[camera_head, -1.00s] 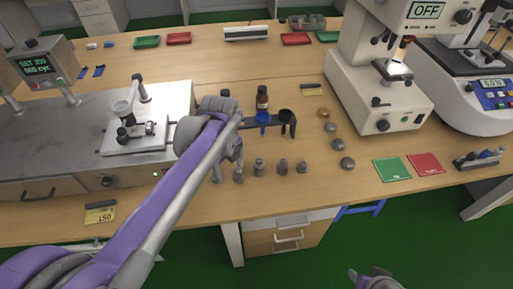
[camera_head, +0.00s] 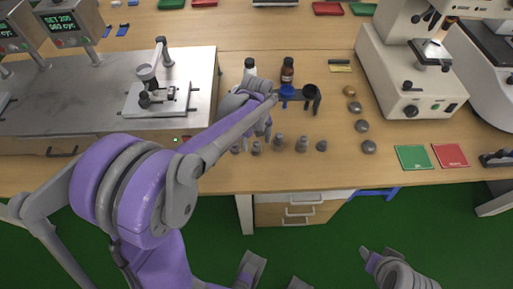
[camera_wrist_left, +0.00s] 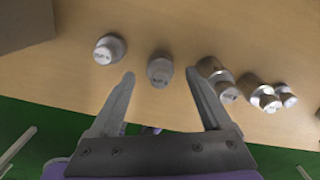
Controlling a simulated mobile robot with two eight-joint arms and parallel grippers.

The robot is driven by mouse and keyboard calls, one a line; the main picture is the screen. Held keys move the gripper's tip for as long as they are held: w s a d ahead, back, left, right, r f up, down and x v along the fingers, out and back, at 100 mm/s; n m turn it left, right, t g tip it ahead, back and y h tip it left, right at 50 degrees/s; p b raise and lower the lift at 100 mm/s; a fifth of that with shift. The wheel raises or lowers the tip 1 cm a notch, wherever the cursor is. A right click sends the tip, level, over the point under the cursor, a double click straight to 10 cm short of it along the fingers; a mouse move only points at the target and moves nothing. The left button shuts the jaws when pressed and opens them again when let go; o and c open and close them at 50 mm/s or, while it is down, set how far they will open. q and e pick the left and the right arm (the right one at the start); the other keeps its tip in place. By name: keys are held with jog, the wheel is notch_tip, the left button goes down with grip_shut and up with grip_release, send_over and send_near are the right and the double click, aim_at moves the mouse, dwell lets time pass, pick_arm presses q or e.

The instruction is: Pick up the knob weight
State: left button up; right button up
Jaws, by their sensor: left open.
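A row of several grey metal knob weights (camera_head: 278,144) stands upright near the table's front edge. My left gripper (camera_head: 254,136) is above the left end of this row, pointing down. In the left wrist view, the open left gripper (camera_wrist_left: 161,75) has one knob weight (camera_wrist_left: 160,70) in line with the gap between its fingertips. Another knob weight (camera_wrist_left: 110,48) stands to its left, and several more (camera_wrist_left: 258,92) stand to its right. The nearest of these appears close beside the right fingertip; contact cannot be told. The head view partly hides the leftmost weights behind the gripper.
A dark stand with a blue ring (camera_head: 287,92) and brown bottle (camera_head: 287,70) are behind the weights. Round metal pieces (camera_head: 361,126) are to the right. A steel machine (camera_head: 165,100) is at left. Part of my right arm shows at the bottom, fingers unclear.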

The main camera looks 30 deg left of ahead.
pick_arm(q)
jog(key=shift+f, duration=0.8)
grip_shut()
